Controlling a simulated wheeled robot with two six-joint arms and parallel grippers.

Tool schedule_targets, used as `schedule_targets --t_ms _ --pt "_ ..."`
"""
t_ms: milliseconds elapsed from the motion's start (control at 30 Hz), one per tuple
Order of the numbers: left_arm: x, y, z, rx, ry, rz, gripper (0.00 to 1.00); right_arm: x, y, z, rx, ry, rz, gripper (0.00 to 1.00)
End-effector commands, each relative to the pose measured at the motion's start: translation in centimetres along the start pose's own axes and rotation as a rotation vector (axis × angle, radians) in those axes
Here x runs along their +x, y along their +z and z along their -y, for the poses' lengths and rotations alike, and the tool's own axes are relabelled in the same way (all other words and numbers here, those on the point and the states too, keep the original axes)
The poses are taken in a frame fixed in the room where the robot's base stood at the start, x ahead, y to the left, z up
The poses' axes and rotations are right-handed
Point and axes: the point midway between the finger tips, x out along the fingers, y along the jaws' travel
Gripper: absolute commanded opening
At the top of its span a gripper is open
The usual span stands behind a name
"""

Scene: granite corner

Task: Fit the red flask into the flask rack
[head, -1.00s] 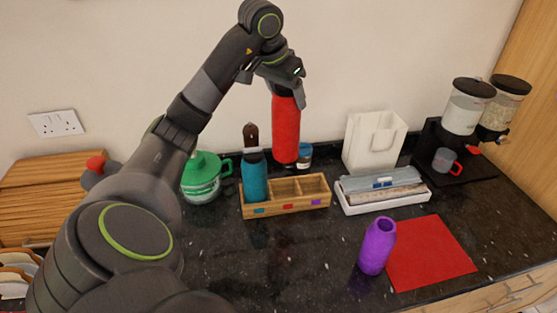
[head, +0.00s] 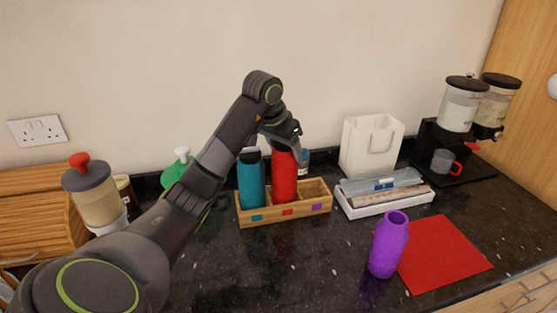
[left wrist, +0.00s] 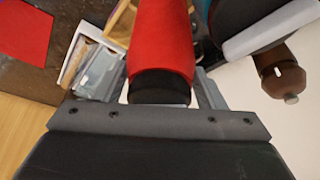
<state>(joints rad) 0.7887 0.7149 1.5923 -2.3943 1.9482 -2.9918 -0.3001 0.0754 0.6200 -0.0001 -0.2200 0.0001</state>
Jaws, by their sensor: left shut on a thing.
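The red flask (head: 284,180) stands roughly upright at the middle compartment of the wooden flask rack (head: 262,217), above the red mark. Its lower end is hidden behind the rack's front wall, so I cannot tell if it touches the floor. My left gripper (head: 283,143) is shut on the flask's top. In the left wrist view the red flask (left wrist: 160,40) and its black cap (left wrist: 160,88) sit between the fingers. A teal flask (head: 251,185) stands in the left compartment. The right compartment, marked purple, is empty. My right gripper is not in view.
A purple flask (head: 389,246) stands by a red mat (head: 442,256) at the front right. A white tray (head: 385,207) with items is right of the rack. A green-lidded pot (head: 176,170) is partly hidden by my arm.

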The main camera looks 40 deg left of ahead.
Motion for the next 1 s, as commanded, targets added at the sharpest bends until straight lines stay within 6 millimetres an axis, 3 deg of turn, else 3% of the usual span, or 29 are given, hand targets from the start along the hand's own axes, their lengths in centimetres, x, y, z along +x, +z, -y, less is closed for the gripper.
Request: schedule_targets --t_ms 33,100,500,533,667,1000 --pt "1.3 0.2 -0.4 0.003 0.005 0.000 0.13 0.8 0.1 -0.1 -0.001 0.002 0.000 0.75" --pt "2.1 0.2 -0.6 0.005 0.004 0.000 0.13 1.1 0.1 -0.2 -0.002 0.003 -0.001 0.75" --pt "2.4 0.2 -0.7 0.007 0.003 -0.001 0.13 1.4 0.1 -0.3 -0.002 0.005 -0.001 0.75" --pt "2.3 0.2 -0.6 0.006 0.003 0.001 0.68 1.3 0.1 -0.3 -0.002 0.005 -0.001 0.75" --pt "2.3 0.2 -0.6 0.006 0.003 0.001 0.85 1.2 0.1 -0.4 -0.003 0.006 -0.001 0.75" --pt "2.1 0.2 -0.6 0.006 0.003 0.001 0.86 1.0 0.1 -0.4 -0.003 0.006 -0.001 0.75"
